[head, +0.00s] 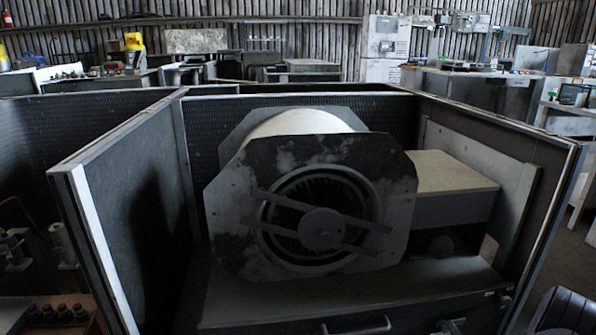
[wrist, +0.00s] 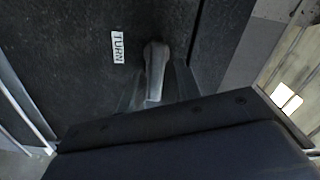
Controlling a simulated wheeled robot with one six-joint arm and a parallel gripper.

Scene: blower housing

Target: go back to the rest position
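In the wrist view, the dark body of my gripper fills the bottom. Two dark grey fingers of my gripper (wrist: 156,88) appear to reach up on either side of a grey lever handle (wrist: 156,62), apart from each other. The lever sits on a dark panel, its free end pointing down toward my gripper. Whether the fingers touch the lever is too dark to tell. A white label reading TURN (wrist: 118,47) is left of the lever. In the head view I cannot make out my gripper.
The head view shows a blower housing (head: 228,220) with a round fan opening, inside a walled enclosure (head: 92,240). A pale box (head: 455,172) stands to its right. A pull handle (head: 357,327) is on the front below. Benches with equipment stand behind.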

